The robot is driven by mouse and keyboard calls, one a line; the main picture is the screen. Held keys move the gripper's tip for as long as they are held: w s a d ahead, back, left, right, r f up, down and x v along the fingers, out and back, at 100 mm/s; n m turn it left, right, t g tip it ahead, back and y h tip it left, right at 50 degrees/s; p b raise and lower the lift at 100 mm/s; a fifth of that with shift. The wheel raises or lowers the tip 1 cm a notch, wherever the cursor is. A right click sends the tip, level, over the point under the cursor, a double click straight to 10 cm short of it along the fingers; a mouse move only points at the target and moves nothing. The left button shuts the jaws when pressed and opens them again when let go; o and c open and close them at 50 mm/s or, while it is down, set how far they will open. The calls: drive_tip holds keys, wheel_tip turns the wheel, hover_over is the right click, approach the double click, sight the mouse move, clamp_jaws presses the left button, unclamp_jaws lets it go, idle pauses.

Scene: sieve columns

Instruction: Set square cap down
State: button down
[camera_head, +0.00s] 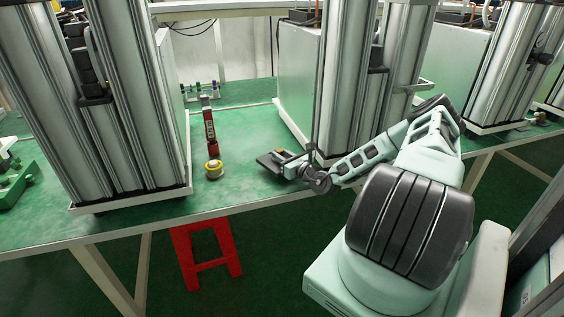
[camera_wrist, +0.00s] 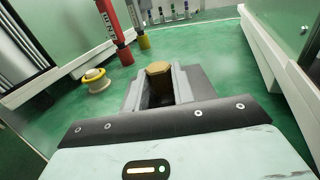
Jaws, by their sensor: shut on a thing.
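The square cap (camera_wrist: 158,77) is a brown-gold block with a flat, angular top. It sits between the two grey fingers of my gripper (camera_wrist: 160,90) in the wrist view. In the head view my gripper (camera_head: 279,160) is low over the green table, between two metal columns, with a small gold bit of the cap (camera_head: 279,151) showing. My gripper is shut on the cap. The cap's lower part is hidden by the fingers, and I cannot tell whether it touches the table.
A yellow tape roll (camera_head: 214,169) and an upright red tool (camera_head: 210,130) stand left of my gripper on the green table (camera_head: 240,190). A rack of small bottles (camera_wrist: 166,14) is farther back. Column units flank both sides. A red stool (camera_head: 206,250) is below the front edge.

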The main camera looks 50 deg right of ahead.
drive_tip(key=shift+f, duration=1.15)
drive_tip(key=shift+f, duration=0.35)
drive_tip(key=shift+f, duration=0.25)
drive_tip(key=c, duration=1.2)
unclamp_jaws()
drive_tip(key=shift+o, duration=0.2)
drive_tip(key=shift+r, duration=0.1)
